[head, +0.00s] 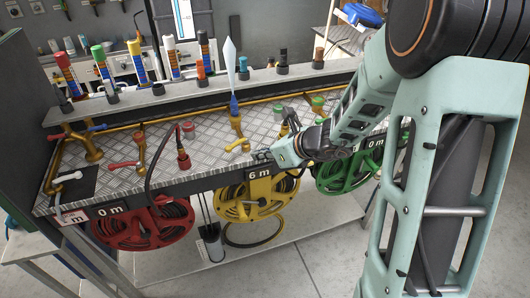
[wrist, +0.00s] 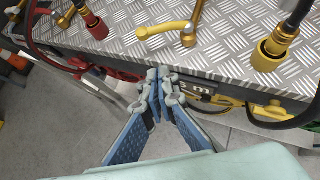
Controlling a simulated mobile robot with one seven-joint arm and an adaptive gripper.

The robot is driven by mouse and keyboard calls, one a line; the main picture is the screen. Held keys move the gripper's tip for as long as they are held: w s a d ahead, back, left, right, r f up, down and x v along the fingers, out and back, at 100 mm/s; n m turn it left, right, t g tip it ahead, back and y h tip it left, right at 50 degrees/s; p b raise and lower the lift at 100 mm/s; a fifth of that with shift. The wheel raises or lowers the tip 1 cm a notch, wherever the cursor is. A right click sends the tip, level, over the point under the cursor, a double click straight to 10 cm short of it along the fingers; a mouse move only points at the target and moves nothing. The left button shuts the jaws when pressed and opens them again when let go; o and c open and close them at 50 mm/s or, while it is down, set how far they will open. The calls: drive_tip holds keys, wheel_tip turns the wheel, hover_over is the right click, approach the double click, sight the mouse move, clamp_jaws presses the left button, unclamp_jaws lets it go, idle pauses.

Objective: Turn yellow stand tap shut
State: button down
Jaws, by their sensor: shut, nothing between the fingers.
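The yellow stand tap (head: 238,143) is a brass post with a yellow lever on the checker-plate bench top, above the yellow reel. In the wrist view its yellow lever (wrist: 165,30) points left from the brass body, near the bench's front edge. A blue piece with a pale pointed shape (head: 229,62) rises above the tap in the head view. My gripper (head: 264,155) is at the front edge, right of and slightly below the tap. In the wrist view my gripper's fingertips (wrist: 162,76) are together and empty, apart from the lever, on its near side.
A yellow hose connector (wrist: 272,50) stands right of the tap in the wrist view. A red-levered tap (head: 128,165) and red connector (head: 183,158) are to the left. The red reel (head: 140,228), yellow reel (head: 250,200) and green reel (head: 343,172) hang below the front edge.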

sight(237, 144)
drive_tip(key=w+a+f+p, duration=0.1)
drive_tip(key=w+a+f, duration=0.1)
drive_tip(key=w+a, duration=0.3)
drive_tip(key=shift+w+a, duration=0.2)
drive_tip(key=shift+a+f+b, duration=0.15)
drive_tip(key=shift+f+b, duration=0.1)
drive_tip(key=shift+b, duration=0.5)
drive_tip(key=shift+a+r+m+t+h+b, duration=0.15)
drive_tip(key=shift+m+t+h+b, duration=0.15)
drive_tip(key=shift+m+h+b, duration=0.25)
